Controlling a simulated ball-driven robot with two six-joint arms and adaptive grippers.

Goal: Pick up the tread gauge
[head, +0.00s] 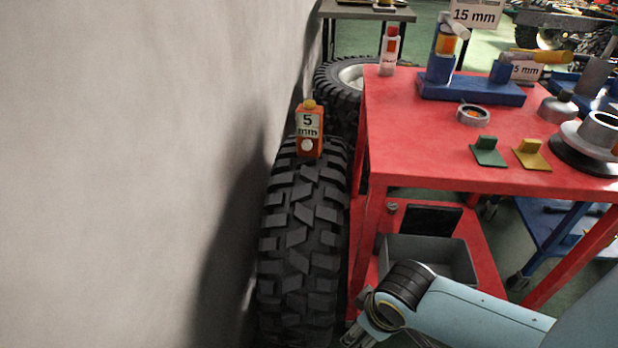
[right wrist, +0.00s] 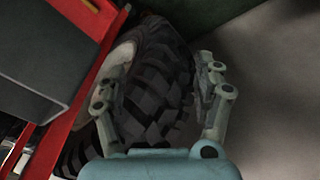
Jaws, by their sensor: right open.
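The tread gauge (head: 309,134), an orange block with a white "5 mm" label and a yellow top, stands upright on the crown of a big knobby tyre (head: 301,230) by the wall. My right gripper (head: 362,332) is low in the head view, partly cut off by the bottom edge, beside the tyre's lower right and well below the gauge. In the right wrist view its fingers (right wrist: 158,78) are wide apart and empty, with the tyre's tread (right wrist: 158,100) between and beyond them. I cannot make out the gauge there. My left gripper is not in view.
A red cart (head: 425,140) stands close right of the tyre, with a grey bin (head: 465,262) on its lower shelf. Its top holds a bottle (head: 389,50), a tape roll (head: 473,115) and a blue stand (head: 470,88). The pale wall (head: 130,170) is close on the tyre's left.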

